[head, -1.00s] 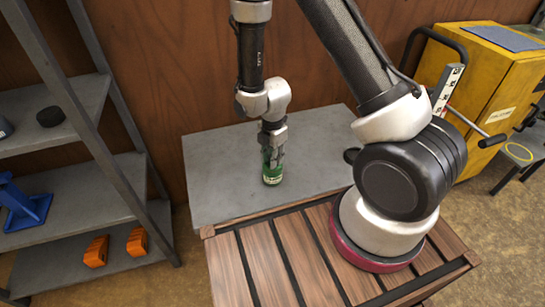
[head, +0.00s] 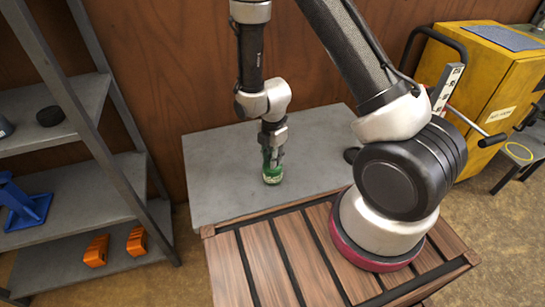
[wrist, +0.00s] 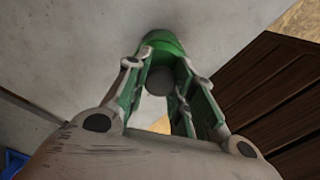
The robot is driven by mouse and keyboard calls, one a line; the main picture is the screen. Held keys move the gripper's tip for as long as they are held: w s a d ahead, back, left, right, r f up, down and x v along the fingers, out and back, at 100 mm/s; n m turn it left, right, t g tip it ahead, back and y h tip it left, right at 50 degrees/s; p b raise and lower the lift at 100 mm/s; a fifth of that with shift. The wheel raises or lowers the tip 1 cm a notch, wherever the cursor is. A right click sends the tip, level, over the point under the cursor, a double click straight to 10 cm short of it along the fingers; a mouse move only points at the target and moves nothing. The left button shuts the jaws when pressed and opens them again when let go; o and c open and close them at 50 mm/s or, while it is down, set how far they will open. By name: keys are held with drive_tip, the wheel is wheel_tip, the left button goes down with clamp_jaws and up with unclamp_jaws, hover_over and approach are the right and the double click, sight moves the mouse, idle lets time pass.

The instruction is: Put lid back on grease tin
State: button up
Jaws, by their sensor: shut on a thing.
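A green tin (head: 272,176) with a pale label stands upright on the grey bench top. It also shows in the wrist view (wrist: 163,40), beyond the fingertips. My gripper (head: 272,160) points down over the tin, with its fingers at the tin's upper part. In the wrist view my gripper (wrist: 160,62) has its fingers on either side of the green thing and is shut on it. A grey round face (wrist: 160,80) shows between the fingers; I cannot tell whether it is the lid. The fingers hide the tin's top in the head view.
A metal shelf rack (head: 85,185) stands at left, holding a black disc (head: 50,116), a blue stand (head: 25,203) and orange pieces (head: 96,250). A yellow cabinet (head: 480,100) stands at right.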

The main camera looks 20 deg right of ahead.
drive_tip(key=o, duration=1.5)
drive_tip(key=shift+r, duration=3.5)
clamp_jaws()
drive_tip(key=shift+f, duration=0.2)
